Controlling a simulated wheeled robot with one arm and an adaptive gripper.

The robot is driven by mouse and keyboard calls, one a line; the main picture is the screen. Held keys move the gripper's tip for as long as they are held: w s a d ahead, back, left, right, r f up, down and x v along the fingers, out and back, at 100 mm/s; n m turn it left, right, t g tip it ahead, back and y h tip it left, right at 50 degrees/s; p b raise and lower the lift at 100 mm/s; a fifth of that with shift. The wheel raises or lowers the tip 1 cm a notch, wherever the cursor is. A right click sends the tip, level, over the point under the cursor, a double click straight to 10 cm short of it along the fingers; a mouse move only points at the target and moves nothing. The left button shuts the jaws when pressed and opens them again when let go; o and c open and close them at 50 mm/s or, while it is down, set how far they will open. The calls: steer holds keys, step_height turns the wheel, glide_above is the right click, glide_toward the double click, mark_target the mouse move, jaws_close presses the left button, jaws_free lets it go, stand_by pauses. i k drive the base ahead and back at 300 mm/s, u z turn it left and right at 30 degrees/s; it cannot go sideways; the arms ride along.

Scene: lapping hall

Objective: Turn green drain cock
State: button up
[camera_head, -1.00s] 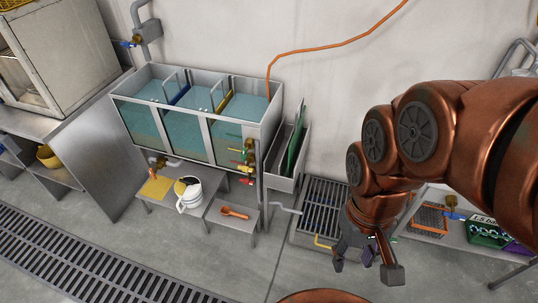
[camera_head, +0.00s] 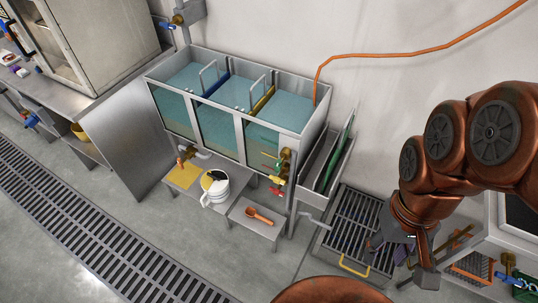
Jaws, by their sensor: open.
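A three-bay water tank (camera_head: 232,112) stands against the wall. Brass cocks with coloured handles sit one above another at its front right corner. The green drain cock (camera_head: 269,156) is the upper one, with yellow and red handles (camera_head: 275,189) below it. The handles are small, so their exact angle is hard to tell. My gripper (camera_head: 402,262) hangs at the lower right, pointing down, open and empty. In the picture it is well to the right of the green cock and below it, touching nothing that I can make out.
A narrow trough (camera_head: 312,185) with a green panel stands right of the tank. A floor grate (camera_head: 352,222) with a yellow handle lies near my gripper.

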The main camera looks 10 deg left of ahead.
mark_target(277, 166)
steer(key=u, duration=0.35)
steer(key=i, duration=0.5)
steer(key=u, duration=0.9)
steer(key=k, duration=1.35)
steer(key=u, duration=1.25)
steer(key=i, duration=1.35)
steer(key=z, duration=0.65)
steer(key=i, duration=0.4)
steer(key=z, duration=0.3)
